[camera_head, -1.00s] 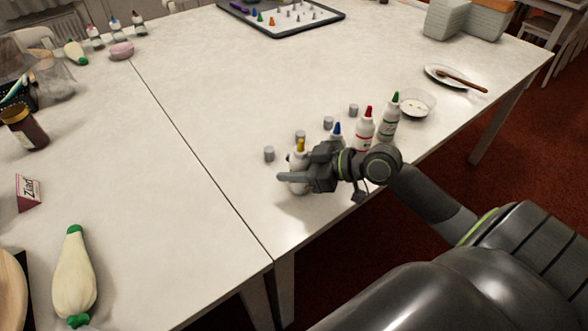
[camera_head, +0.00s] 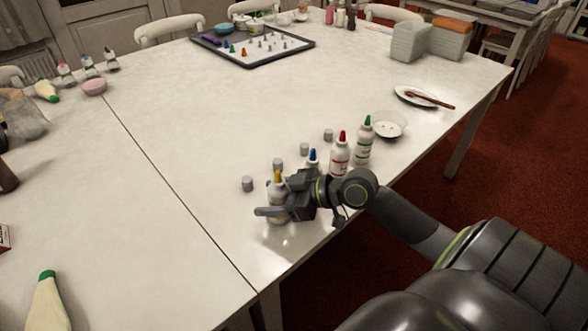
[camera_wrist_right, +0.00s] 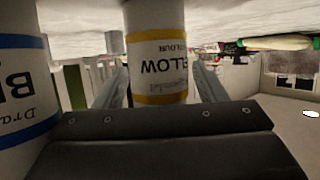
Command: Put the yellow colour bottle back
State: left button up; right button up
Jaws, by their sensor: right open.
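The yellow colour bottle (camera_head: 277,188), white with a yellow nozzle, stands upright on the table near its front edge. In the right wrist view its label appears upside down (camera_wrist_right: 157,65). My right gripper (camera_head: 272,212) is open, with its fingers on either side of the bottle. Part of the bottle is hidden behind the gripper. The blue colour bottle (camera_head: 313,157) is close beside it, partly hidden by my gripper; its label fills the left of the wrist view (camera_wrist_right: 20,90). My left gripper is not in view.
A red-capped bottle (camera_head: 340,158) and a green-capped bottle (camera_head: 363,142) stand to the right, near a glass bowl (camera_head: 390,125). A dark-rimmed tray (camera_head: 291,54) is farther back. The table's middle is clear.

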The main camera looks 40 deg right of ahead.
jog(key=v, duration=0.8)
jog(key=shift+s+d+p, duration=0.1)
jog(key=shift+s+p, duration=0.05)
jog(key=shift+p, duration=0.2)
pick_arm(q)
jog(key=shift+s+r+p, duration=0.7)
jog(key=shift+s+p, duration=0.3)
jog(key=shift+p, duration=0.1)
pick_arm(e)
jog(key=shift+v, duration=1.8)
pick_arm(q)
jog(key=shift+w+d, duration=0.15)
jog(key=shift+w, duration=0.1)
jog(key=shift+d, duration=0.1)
pick_arm(e)
jog(key=shift+s+d, duration=0.1)
